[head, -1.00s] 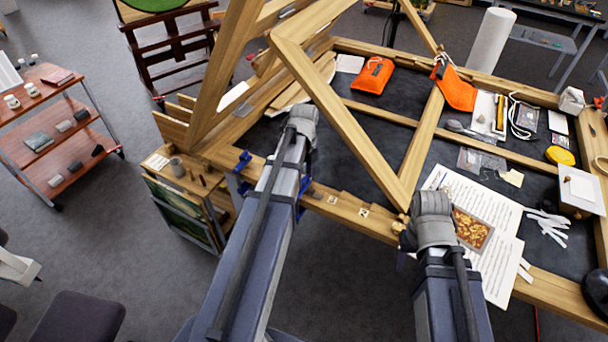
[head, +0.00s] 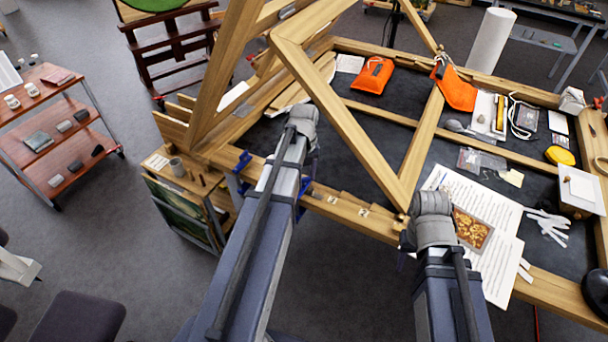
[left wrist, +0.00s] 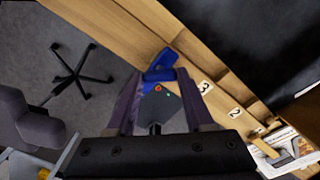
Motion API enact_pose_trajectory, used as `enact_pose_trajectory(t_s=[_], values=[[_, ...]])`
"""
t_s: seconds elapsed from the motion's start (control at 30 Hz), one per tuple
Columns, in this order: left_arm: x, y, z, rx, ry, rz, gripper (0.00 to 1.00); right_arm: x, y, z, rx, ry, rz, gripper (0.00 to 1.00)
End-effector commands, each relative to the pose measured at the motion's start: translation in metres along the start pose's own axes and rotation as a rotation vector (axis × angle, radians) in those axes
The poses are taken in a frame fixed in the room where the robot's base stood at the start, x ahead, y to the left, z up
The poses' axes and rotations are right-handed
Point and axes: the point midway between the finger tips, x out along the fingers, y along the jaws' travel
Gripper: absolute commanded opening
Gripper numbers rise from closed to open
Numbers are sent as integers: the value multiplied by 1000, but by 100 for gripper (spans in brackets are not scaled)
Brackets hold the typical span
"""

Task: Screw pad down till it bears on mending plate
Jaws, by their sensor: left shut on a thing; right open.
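A blue clamp (left wrist: 160,72) sits on the edge of the wooden rail (left wrist: 140,38) in the left wrist view. My left gripper (left wrist: 158,80) is shut on it. A dark grey piece with a small orange dot (left wrist: 160,108) lies between the fingers, below the blue part. In the head view, blue of this clamp (head: 304,204) shows just right of my left arm, whose gripper is hidden. The pad and mending plate cannot be made out. My right gripper (head: 404,240) is mostly hidden behind its wrist, at the rail's front edge; it is open.
Another blue clamp (head: 240,165) is on the rail, left of my left arm. Number labels (left wrist: 204,87) mark the rail. A slanting wooden frame (head: 345,120) rises between my arms. Printed sheets (head: 490,250) lie right of my right wrist. Open floor lies in front.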

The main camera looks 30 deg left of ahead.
Motion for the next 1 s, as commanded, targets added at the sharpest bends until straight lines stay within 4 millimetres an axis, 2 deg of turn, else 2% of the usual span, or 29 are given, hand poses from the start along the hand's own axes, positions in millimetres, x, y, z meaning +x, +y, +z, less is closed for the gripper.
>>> enact_pose_trajectory(t_s=[0.43,0.47,0.7,1.0], values=[[0,0,0,7,0,0,0,0,0,0,0,0,0,50],[0,0,0,6,0,0,56,0,0,0,0,0,0,50],[0,0,0,6,0,0,82,0,0,0,0,0,0,50],[-1,0,0,6,0,0,82,-1,0,0,0,0,0,50]])
